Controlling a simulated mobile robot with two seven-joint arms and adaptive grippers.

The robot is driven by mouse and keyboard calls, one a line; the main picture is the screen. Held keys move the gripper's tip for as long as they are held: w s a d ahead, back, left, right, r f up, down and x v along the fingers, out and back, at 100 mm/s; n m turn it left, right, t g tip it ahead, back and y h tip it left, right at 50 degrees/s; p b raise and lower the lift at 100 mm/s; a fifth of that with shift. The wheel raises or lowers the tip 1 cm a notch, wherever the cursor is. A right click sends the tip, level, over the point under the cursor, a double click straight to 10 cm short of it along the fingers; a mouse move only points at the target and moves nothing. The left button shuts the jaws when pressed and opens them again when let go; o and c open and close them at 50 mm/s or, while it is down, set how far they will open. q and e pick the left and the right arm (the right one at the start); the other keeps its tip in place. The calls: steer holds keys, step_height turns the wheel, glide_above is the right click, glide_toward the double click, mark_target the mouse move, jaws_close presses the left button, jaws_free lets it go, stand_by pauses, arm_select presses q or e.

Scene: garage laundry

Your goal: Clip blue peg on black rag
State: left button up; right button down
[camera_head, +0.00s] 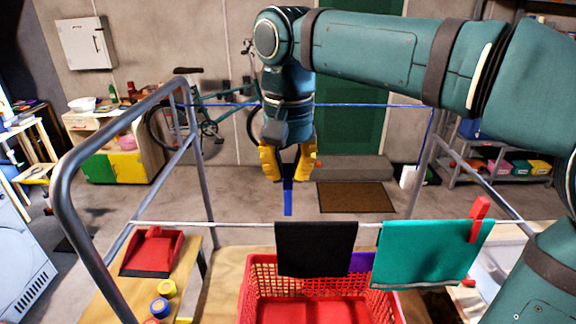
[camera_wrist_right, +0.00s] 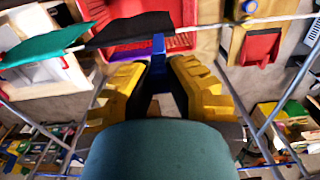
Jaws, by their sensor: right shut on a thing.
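A black rag (camera_head: 315,250) hangs over the white front line, above a red basket. It also shows in the right wrist view (camera_wrist_right: 130,30). My right gripper (camera_head: 288,172) has yellow fingers and is shut on a blue peg (camera_head: 288,198). The peg points down, above and behind the rag's line in the head view. In the right wrist view the peg (camera_wrist_right: 158,44) stands out beyond the fingertips and overlaps the rag's edge in the picture. I cannot tell whether they touch. My left gripper is in neither view.
A teal cloth (camera_head: 430,252) hangs right of the rag, with a red peg (camera_head: 478,218) on it. The red basket (camera_head: 262,300) stands below. A grey metal frame (camera_head: 75,215) holds the lines. A red dustpan (camera_head: 152,252) lies on the wooden surface at left.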

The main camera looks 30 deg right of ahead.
mark_target(288, 205)
steer(key=shift+f+b, duration=2.25)
steer(key=shift+f, duration=1.3)
steer(key=c, duration=1.4)
jaws_free()
steer(key=shift+f, duration=0.1)
steer(key=o, duration=0.4)
steer(key=shift+r, duration=0.25)
step_height(288, 205, up, 12)
steer(key=shift+f, duration=0.1)
